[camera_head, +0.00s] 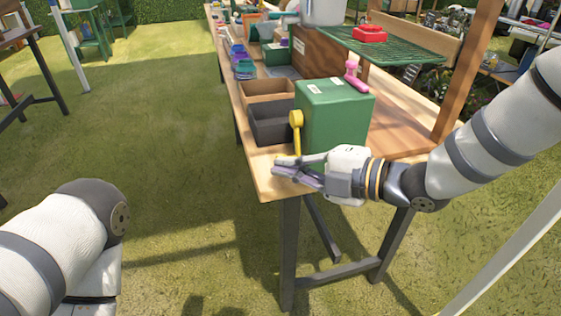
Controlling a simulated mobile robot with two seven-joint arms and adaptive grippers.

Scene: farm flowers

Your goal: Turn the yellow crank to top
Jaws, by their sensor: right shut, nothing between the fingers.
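The yellow crank (296,128) is on the left face of a green box (335,112) near the front end of the wooden table. Its round yellow end is at the top and its arm runs down toward my right gripper. My right gripper (276,165) is shut at the table's front corner, just below the crank, with nothing between its fingers. I cannot tell whether its fingers touch the crank's lower end. My left arm (70,235) shows at the lower left, but its gripper is out of view.
A dark grey bin (270,124) and a brown bin (266,90) stand beside the green box. A wooden post (468,70) rises at the right. The grass left of the table is clear.

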